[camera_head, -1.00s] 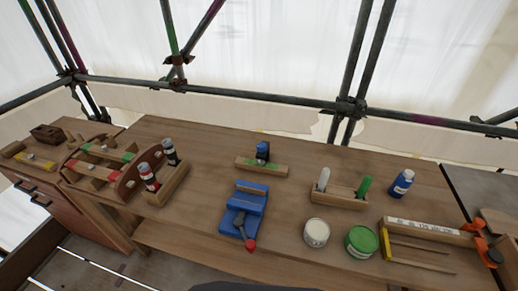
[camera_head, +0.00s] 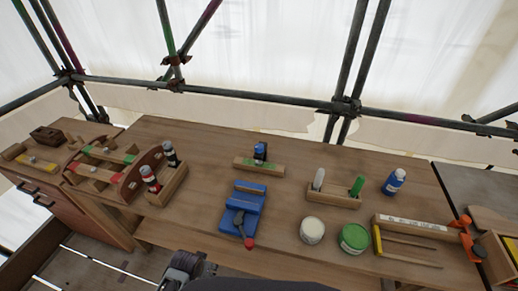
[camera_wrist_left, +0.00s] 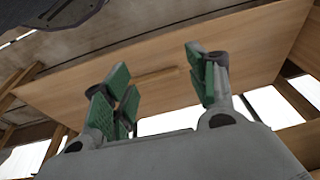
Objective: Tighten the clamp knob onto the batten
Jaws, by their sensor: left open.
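An orange clamp (camera_head: 463,224) grips the right end of a pale lettered batten (camera_head: 412,223) on the right of the bench in the head view. A dark round knob (camera_head: 480,251) shows at the clamp's lower end. Whether it presses on the batten is too small to tell. My left gripper (camera_head: 182,270) shows at the bottom edge of the head view, far left of the clamp. In the left wrist view its green-padded fingers (camera_wrist_left: 163,88) are spread wide with nothing between them. My right gripper is not in view.
A blue vise (camera_head: 243,208) with a red-tipped handle stands mid-bench. A white tin (camera_head: 312,231), a green tin (camera_head: 354,239) and a blue bottle (camera_head: 394,182) stand left of the clamp. A wooden rack (camera_head: 167,185) with bottles is at left. Scaffold tubes cross behind.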

